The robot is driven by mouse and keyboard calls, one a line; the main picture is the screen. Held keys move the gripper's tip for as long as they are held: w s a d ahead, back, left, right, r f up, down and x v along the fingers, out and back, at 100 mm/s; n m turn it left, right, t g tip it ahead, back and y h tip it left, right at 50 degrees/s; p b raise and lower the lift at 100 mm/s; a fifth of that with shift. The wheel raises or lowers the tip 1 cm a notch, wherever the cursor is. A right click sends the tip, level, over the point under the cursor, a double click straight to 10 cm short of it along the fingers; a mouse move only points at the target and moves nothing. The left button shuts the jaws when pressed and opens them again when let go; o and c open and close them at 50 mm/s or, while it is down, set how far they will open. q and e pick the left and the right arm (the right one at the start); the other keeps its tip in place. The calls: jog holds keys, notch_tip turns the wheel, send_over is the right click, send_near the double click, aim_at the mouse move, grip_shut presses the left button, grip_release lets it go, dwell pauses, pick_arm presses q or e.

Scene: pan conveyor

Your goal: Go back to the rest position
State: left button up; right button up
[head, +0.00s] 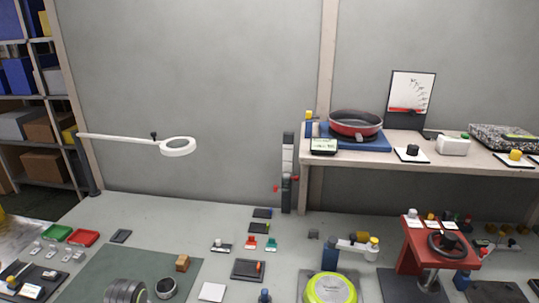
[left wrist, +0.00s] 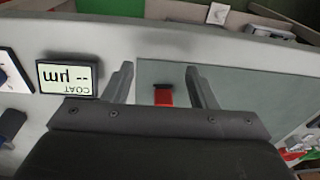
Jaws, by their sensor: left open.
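My left gripper (left wrist: 162,82) shows in the left wrist view with its two grey fingers apart. Nothing is held between them. A small red and black item (left wrist: 165,96) lies on the grey-green surface (left wrist: 225,90) beyond the fingers, seen through the gap. A display reading "COAT -- µm" (left wrist: 67,78) stands just left of the left finger. Neither gripper can be made out in the head view, and my right gripper is in no frame.
A red pan (head: 356,124) sits on a blue base on the raised shelf (head: 400,152). A ring lamp (head: 178,147) reaches over the bench from the left. A yellow-green round item (head: 330,288) is at the front.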

pick_arm(q)
jog(key=s+a+r+n+t+y, duration=0.1)
jog(key=s+r+n+t, duration=0.15)
jog(key=s, duration=2.25)
notch_tip(320, 180, down, 24)
jog(key=w+a+g, duration=0.1)
jog(key=a+g, duration=0.1)
jog(key=s+d+f, duration=0.1)
jog(key=s+f, duration=1.4)
jog(key=f, duration=0.2)
jog(key=shift+s+d+m+g, duration=0.2)
jog(key=shift+d+m+g, duration=0.15)
jog(key=shift+d, duration=0.05)
